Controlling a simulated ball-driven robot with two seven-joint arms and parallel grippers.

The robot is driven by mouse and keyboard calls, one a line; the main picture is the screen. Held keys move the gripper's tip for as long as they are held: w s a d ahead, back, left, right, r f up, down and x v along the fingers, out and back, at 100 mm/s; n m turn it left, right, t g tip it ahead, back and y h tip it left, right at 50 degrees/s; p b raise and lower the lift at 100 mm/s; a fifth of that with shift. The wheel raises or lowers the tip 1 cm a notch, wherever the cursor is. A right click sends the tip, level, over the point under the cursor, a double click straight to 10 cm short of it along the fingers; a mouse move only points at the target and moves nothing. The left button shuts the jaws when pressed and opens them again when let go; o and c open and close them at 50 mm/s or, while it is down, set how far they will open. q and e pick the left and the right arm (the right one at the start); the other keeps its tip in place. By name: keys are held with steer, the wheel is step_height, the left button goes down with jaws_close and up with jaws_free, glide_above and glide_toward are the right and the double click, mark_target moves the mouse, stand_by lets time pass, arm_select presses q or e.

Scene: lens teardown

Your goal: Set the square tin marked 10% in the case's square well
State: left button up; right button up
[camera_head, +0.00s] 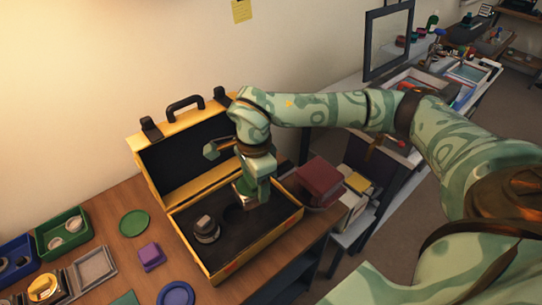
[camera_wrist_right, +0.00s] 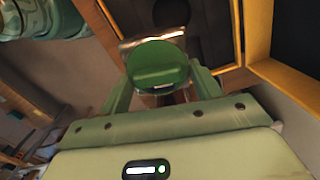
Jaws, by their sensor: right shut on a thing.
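My right gripper (camera_head: 248,200) is low over the open yellow case (camera_head: 285,222), its jaws pointing down at the black foam. I cannot make out the square well; my gripper covers part of the foam. My left gripper is not in view.
The raised lid (camera_head: 190,160) stands behind. Green (camera_head: 134,223) and blue (camera_head: 176,294) discs, a grey tray (camera_head: 95,268) and a green tray (camera_head: 63,235) lie left.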

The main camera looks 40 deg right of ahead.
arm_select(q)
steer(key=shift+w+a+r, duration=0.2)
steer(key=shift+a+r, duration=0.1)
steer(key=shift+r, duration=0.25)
arm_select(e)
steer(key=w+d+f+m, duration=0.3)
steer(key=d+f+m, duration=0.2)
steer(key=m, duration=1)
steer(key=shift+w+f+m, duration=0.15)
steer(key=shift+f+m, duration=0.25)
steer(key=shift+f, duration=0.1)
arm_select(q)
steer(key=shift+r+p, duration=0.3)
steer(key=shift+p, duration=0.05)
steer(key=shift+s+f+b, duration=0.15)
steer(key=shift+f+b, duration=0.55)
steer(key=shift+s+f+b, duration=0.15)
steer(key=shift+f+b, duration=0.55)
arm_select(e)
steer(key=shift+f, duration=2.65)
steer(key=o, duration=1.1)
steer(key=shift+a, duration=0.1)
steer(key=shift+r, duration=0.1)
steer(key=shift+w+d+h, duration=0.1)
steer(key=shift+d+h, duration=0.15)
steer(key=shift+h, duration=0.05)
steer(key=shift+c, duration=0.8)
